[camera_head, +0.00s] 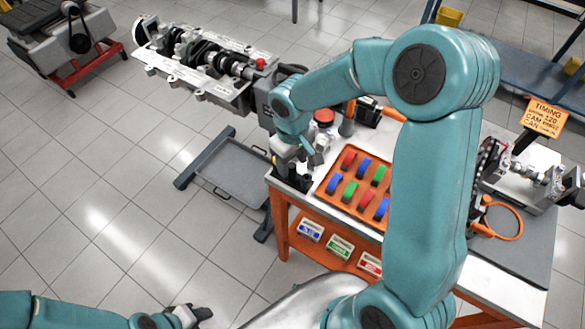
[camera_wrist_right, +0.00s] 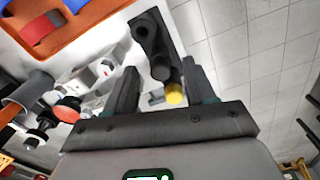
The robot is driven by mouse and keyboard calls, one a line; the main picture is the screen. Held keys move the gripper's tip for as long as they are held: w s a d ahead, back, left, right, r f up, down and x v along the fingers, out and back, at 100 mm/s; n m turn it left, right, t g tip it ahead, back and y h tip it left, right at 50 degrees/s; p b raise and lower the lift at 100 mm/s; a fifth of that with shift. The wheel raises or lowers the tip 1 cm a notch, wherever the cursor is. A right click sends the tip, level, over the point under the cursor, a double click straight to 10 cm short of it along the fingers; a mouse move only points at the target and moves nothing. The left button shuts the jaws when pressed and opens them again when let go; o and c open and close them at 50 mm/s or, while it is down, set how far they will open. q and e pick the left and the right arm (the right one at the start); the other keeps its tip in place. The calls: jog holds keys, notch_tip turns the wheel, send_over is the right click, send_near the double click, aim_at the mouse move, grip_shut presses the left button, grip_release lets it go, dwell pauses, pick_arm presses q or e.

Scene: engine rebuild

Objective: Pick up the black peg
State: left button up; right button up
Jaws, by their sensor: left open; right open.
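Black pegs stand on a dark block at the table's near left corner in the head view (camera_head: 291,177), small and partly covered by my gripper. In the right wrist view, a black peg (camera_wrist_right: 151,38) rises from the dark block (camera_wrist_right: 174,32), with a shorter dark piece with a yellow end (camera_wrist_right: 174,94) just below it. My right gripper (camera_head: 308,158) is over that corner. In the wrist view its two fingers (camera_wrist_right: 160,80) are apart, with the peg lying between and beyond their tips; nothing is gripped. My left gripper (camera_head: 190,315) is open and empty, low over the floor.
An orange tray (camera_head: 325,194) with red, blue and green pieces lies right of the pegs. A red-topped part (camera_head: 324,117) stands behind them. An engine block (camera_head: 203,82) on a stand is at the back left.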

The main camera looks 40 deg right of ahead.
aim_at(291, 165)
jog(key=shift+w, duration=0.15)
jog(key=shift+c, duration=1.2)
grip_shut()
jog(key=shift+r, duration=0.1)
notch_tip(291, 165, up, 20)
